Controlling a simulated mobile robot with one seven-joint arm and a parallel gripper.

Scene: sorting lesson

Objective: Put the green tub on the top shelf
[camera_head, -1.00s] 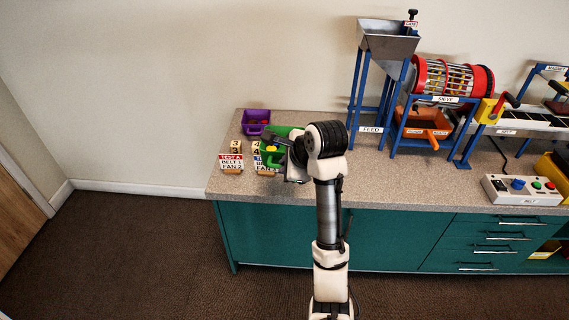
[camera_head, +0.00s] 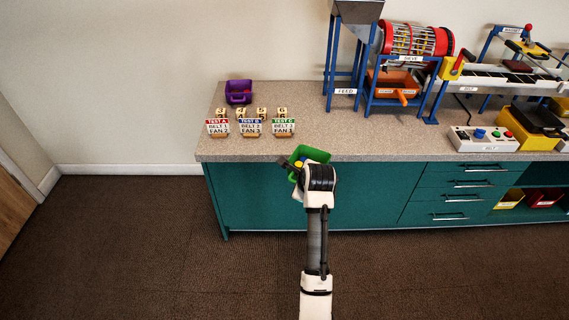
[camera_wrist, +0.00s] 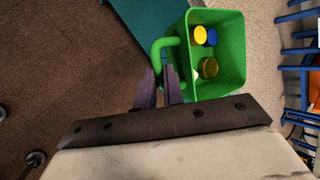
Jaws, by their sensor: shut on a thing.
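The green tub (camera_head: 316,154) is held by my gripper (camera_head: 294,164) at the front edge of the counter in the head view. In the wrist view the green tub (camera_wrist: 233,75) is open-topped and holds yellow and blue round pieces. My gripper (camera_wrist: 160,80) is shut on the tub's green side handle. Whether the tub clears the counter cannot be told exactly; it appears held out over the front edge. Open shelves (camera_head: 545,178) show in the cabinet at the right, holding yellow and red bins.
A purple tub (camera_head: 238,92) stands at the counter's back left. Several number blocks and label cards (camera_head: 251,128) stand in front of it. The feed hopper stand (camera_head: 345,92), sieve (camera_head: 412,42) and button box (camera_head: 487,139) occupy the right. Carpet in front is clear.

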